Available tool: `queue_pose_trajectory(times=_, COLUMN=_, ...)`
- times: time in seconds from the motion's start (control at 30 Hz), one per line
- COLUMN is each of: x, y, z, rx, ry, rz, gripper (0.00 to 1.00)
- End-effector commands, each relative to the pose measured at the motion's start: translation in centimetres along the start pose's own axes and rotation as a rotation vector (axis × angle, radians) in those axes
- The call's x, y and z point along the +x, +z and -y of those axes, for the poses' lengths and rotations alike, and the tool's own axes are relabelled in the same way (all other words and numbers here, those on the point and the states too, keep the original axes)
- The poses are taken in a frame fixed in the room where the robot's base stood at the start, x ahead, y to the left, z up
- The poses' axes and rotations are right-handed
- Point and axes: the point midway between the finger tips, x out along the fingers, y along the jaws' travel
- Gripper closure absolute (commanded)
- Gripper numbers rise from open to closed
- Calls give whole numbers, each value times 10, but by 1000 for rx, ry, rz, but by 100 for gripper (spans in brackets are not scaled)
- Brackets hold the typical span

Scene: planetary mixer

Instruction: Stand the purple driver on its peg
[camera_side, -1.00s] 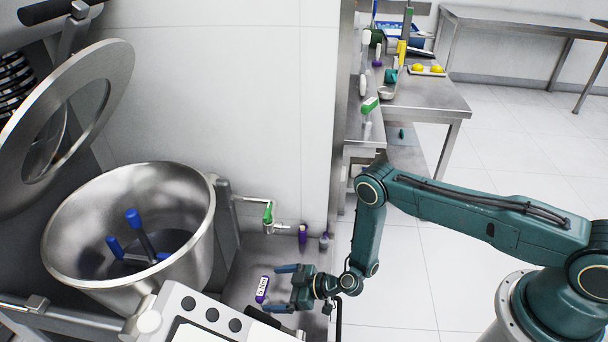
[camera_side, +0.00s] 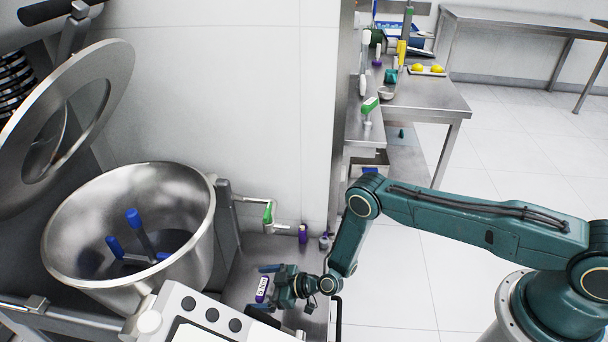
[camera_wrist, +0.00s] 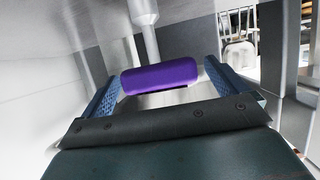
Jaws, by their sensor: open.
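The purple driver (camera_side: 262,289) has a white label with dark lettering and is at the mixer's front right in the side view. In the wrist view its purple handle (camera_wrist: 160,76) lies crosswise between the two blue fingers. My gripper (camera_side: 265,290) is open around the driver, one finger near each end of the handle in the wrist view. I cannot tell whether the fingers touch it. Another purple piece (camera_side: 303,233) stands upright by the wall, with a small grey piece (camera_side: 324,241) beside it. I cannot tell which part is the peg.
The steel mixing bowl (camera_side: 130,225) with blue-ended tools is at the left. A green-handled tap (camera_side: 267,213) is at the wall. A bench (camera_side: 430,100) with several items is farther back.

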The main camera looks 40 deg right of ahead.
Motion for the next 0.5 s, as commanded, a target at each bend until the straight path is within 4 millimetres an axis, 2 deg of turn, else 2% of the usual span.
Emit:
queue_pose_trajectory(times=0.43, x=0, y=0, z=0, rx=-1, ry=0, rz=0, gripper=2)
queue_pose_trajectory(times=0.5, x=0, y=0, z=0, rx=-1, ry=0, rz=0, gripper=14)
